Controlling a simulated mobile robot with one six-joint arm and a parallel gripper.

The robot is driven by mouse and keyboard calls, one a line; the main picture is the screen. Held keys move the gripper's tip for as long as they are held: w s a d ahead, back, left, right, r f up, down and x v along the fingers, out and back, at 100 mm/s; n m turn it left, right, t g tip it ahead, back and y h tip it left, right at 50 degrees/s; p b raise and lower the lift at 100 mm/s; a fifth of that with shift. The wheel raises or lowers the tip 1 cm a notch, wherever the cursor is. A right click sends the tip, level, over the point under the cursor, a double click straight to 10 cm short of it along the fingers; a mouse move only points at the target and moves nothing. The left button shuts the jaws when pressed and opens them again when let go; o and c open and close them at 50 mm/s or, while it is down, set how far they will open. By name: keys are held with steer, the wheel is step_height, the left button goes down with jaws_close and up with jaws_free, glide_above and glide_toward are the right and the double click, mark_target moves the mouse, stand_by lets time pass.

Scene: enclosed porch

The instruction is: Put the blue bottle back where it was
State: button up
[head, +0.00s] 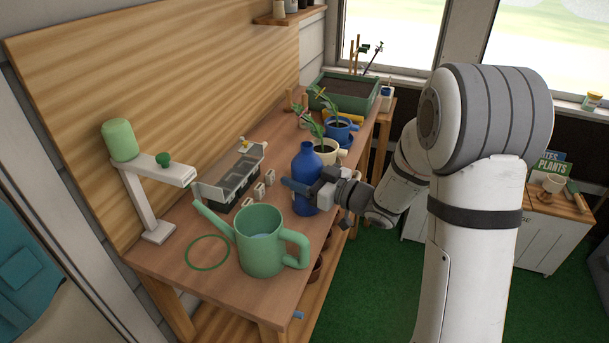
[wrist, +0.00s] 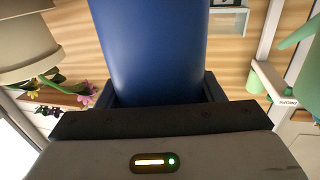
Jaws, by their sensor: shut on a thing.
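The blue bottle (head: 305,165) is upright over the wooden bench, near its front edge. My gripper (head: 305,188) is shut around its body from the right. In the wrist view the bottle's blue body (wrist: 148,50) fills the middle between the dark jaws (wrist: 155,95). I cannot tell whether its base touches the bench. A green ring (head: 208,253) lies flat and empty on the bench, left of the green watering can (head: 262,243).
A white stand with a green jar (head: 120,141) is at the left. A dark tray (head: 232,178) lies behind the bottle. A cream pot (head: 330,152) and a blue pot (head: 342,130), both with plants, stand close beyond it. A green planter (head: 345,98) is at the far end.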

steer(key=shift+s+r, duration=0.1)
steer(key=o, duration=1.3)
steer(key=shift+o, duration=0.2)
